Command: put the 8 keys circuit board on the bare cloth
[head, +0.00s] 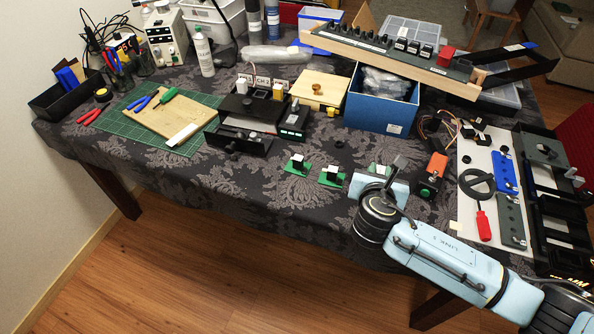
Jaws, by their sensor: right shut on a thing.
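My right gripper (391,171) reaches in from the lower right, over the front edge of the table. It is shut on a small green circuit board (375,169), which is mostly hidden behind the gripper, so I cannot count its keys. Two similar small green boards with black and white parts lie on the cloth to its left, one nearer (331,177) and one farther left (296,165). The dark patterned cloth (255,190) is bare along the front of the table. My left gripper is not in view.
A blue box (381,112) stands behind the gripper. An orange and black device (432,174) and a white board (474,205) with tools are to the right. Black panel units (238,141) and a green cutting mat (118,131) lie to the left.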

